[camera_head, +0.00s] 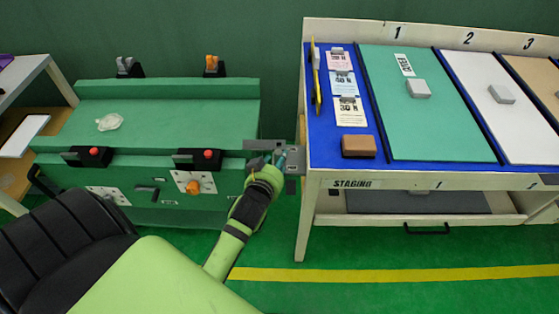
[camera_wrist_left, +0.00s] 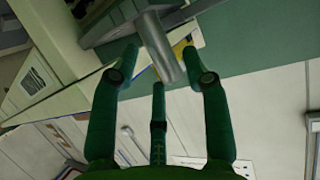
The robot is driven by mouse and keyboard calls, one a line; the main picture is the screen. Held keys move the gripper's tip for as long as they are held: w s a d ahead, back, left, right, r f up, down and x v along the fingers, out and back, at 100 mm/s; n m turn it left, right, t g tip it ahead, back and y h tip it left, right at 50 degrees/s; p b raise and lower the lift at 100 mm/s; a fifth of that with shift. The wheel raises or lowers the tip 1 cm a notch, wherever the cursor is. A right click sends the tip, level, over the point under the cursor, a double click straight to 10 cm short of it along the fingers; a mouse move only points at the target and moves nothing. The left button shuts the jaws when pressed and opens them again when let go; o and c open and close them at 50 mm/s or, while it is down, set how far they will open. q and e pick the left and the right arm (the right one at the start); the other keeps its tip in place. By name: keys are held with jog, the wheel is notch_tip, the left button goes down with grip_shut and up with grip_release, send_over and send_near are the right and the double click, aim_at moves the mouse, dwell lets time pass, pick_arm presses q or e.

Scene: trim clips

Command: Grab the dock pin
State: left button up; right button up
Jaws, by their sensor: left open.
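The dock pin (camera_wrist_left: 160,48) is a grey cylinder in the left wrist view, sticking out from a grey bracket (camera_wrist_left: 112,22). In the head view the grey bracket (camera_head: 262,145) sits between the green cabinet and the staging table; the pin is mostly hidden there by my gripper. My left gripper (camera_head: 277,161) is at the bracket. In the left wrist view its green fingers (camera_wrist_left: 160,62) are open, with two tips on either side of the pin's end and a third finger below. I cannot tell whether any finger touches the pin. My right gripper is not in view.
The green cabinet (camera_head: 160,130) with red-button clamps (camera_head: 95,155) stands left of the gripper. The staging table (camera_head: 345,171) stands close on the right, holding blue, green and white panels and a brown block (camera_head: 358,146). Green floor with a yellow line (camera_head: 400,273) lies open in front.

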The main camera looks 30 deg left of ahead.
pick_arm(q)
jog(key=x, duration=0.3)
jog(key=shift+w, duration=0.15)
jog(key=shift+d, duration=0.1)
grip_shut()
